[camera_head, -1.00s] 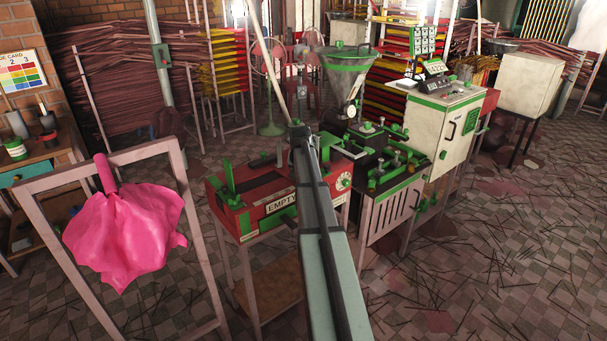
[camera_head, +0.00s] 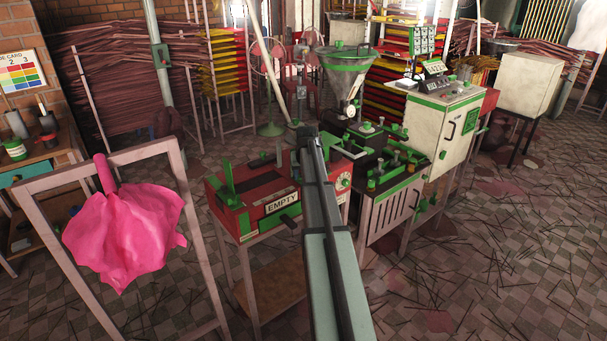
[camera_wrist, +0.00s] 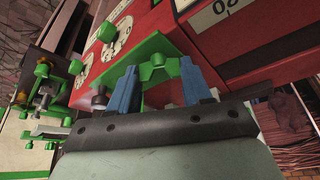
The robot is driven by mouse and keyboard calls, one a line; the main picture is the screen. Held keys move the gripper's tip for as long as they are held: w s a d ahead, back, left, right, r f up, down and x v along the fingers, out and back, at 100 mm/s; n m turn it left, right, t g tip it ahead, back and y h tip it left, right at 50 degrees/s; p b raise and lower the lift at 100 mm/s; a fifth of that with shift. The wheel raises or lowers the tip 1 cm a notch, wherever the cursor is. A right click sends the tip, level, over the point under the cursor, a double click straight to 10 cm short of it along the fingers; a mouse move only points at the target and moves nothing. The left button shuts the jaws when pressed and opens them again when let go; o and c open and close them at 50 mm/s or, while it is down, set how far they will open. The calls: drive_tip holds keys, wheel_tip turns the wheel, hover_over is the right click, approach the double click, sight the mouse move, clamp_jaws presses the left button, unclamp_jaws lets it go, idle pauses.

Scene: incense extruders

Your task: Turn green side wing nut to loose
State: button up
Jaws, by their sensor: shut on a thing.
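In the wrist view, a green wing nut (camera_wrist: 157,64) stands at a green bracket on the red machine. My gripper (camera_wrist: 160,76) has its two blue fingers on either side of the wing nut and is shut on it. The fingertips cover the nut's outer ends, so how tight or loose it is cannot be told. In the head view, my arm reaches over the red machine (camera_head: 256,213) and hides the wing nut and fingers.
An EMPTY sign (camera_head: 283,201) is on the machine's front. A metal hopper (camera_head: 346,78) and a white cabinet (camera_head: 448,140) stand behind and to the right. A pink cloth (camera_head: 122,228) hangs on a frame at left.

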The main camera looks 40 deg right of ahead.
drive_tip(key=o, duration=0.8)
drive_tip(key=v, duration=1.4)
drive_tip(key=shift+f, duration=0.1)
